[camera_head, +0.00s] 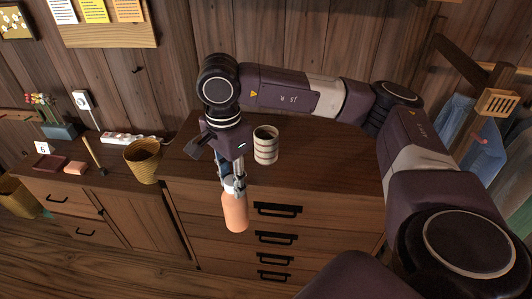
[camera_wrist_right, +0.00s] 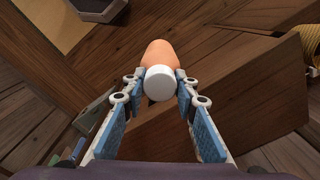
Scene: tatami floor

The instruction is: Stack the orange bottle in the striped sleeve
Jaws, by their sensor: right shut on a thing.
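The orange bottle (camera_head: 235,213) hangs in my right gripper (camera_head: 232,186), in front of the drawer cabinet's front edge in the head view. The right wrist view shows the orange bottle (camera_wrist_right: 160,52) with its white cap (camera_wrist_right: 160,83) between the fingertips of my right gripper (camera_wrist_right: 160,84), which is shut on it. The striped sleeve (camera_head: 265,146), a white and grey banded cup with a dark open top, stands upright on the cabinet top. It is behind and right of the bottle, apart from it. My left gripper is not in view.
The drawer cabinet (camera_head: 300,163) has free top surface right of the sleeve. A yellow woven basket (camera_head: 142,161) stands on the lower counter to the left, near a power strip (camera_head: 125,138). A wooden rack (camera_head: 480,95) stands at the right.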

